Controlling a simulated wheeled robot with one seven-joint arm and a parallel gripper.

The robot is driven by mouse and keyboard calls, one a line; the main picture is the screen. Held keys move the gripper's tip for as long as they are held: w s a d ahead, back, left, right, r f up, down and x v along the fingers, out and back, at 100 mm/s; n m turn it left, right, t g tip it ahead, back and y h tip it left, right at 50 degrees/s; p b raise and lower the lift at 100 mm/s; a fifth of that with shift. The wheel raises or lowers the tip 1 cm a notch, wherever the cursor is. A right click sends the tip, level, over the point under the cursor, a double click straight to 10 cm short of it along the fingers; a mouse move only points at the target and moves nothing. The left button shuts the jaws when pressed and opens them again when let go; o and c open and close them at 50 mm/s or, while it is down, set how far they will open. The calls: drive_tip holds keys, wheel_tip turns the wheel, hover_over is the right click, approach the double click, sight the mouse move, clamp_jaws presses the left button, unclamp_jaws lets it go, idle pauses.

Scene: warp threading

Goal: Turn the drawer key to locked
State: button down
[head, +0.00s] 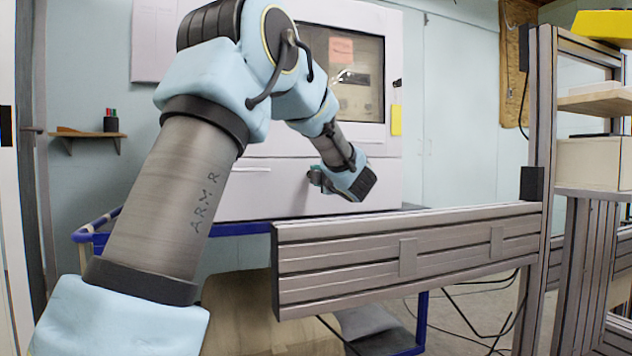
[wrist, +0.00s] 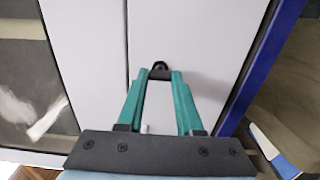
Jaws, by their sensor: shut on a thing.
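The white drawer front (head: 270,195) forms the lower part of a white cabinet, with a thin handle (head: 257,169) near its top edge. In the wrist view the drawer front (wrist: 190,35) lies between a dark seam and the blue edge at the right. My gripper (wrist: 160,74) has two teal fingers that converge on a small dark key (wrist: 160,67) at the drawer front. The fingers are shut on the key. In the head view my gripper (head: 316,180) is at the drawer front, and the key is hidden there. I cannot tell the key's lock position.
The cabinet stands on a blue-framed cart (head: 240,229). A grey metal beam (head: 400,257) crosses in front of the cart at the right, joined to an upright frame (head: 541,160). A window (head: 355,85) with a pink note is above the drawer. A wall shelf (head: 88,135) is at the left.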

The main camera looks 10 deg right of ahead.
idle(0.4)
drive_tip(key=c, duration=0.6)
unclamp_jaws()
drive_tip(key=shift+o, duration=0.2)
drive_tip(key=s+d+p, duration=0.1)
drive_tip(key=s, duration=0.9)
drive_tip(key=shift+s+d, duration=0.15)
drive_tip(key=shift+s, duration=0.2)
